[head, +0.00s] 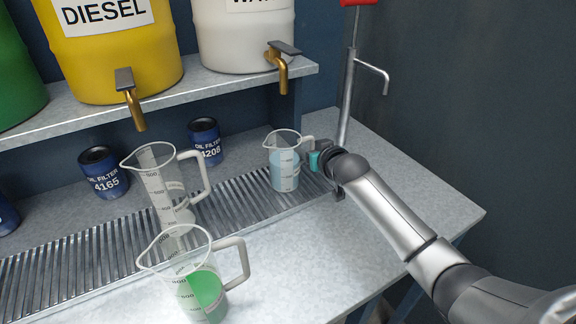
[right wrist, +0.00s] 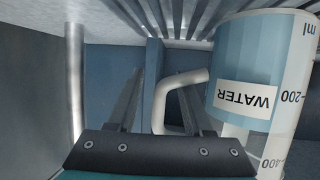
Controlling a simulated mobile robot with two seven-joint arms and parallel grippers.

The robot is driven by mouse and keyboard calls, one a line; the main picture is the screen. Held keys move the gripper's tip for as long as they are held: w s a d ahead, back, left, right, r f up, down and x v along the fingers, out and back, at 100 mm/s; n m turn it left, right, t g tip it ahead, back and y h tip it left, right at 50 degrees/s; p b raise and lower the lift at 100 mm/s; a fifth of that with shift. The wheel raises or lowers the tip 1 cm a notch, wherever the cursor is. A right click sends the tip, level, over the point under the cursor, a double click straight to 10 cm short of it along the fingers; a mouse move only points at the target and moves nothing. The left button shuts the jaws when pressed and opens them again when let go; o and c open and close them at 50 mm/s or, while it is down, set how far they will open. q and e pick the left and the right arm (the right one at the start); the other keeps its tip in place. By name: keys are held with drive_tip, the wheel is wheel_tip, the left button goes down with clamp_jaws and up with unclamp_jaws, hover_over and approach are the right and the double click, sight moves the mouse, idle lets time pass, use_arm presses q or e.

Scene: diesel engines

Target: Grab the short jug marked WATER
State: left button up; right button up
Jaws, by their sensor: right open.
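The short clear jug marked WATER (head: 284,168) stands upright at the right end of the grated strip, with pale blue liquid in it. Its handle points right, toward my right gripper (head: 322,162). In the right wrist view the jug (right wrist: 262,75) fills the right side, with its WATER label upside down. Its white handle (right wrist: 162,100) shows between the two fingers of my open right gripper (right wrist: 160,85). I cannot tell whether a finger touches the handle. My left gripper is not in view.
A tall empty jug (head: 160,180) and a jug with green liquid (head: 205,285) stand to the left. Oil filter cans (head: 205,142) stand behind. Brass taps (head: 282,72) hang from the shelf above. A metal pipe (head: 346,100) rises just behind my right gripper.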

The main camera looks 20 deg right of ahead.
drive_tip(key=shift+w+f, duration=0.15)
drive_tip(key=shift+w, duration=0.35)
clamp_jaws()
drive_tip(key=shift+s+f, duration=0.15)
drive_tip(key=shift+f, duration=0.15)
idle(0.8)
drive_tip(key=shift+r, duration=0.1)
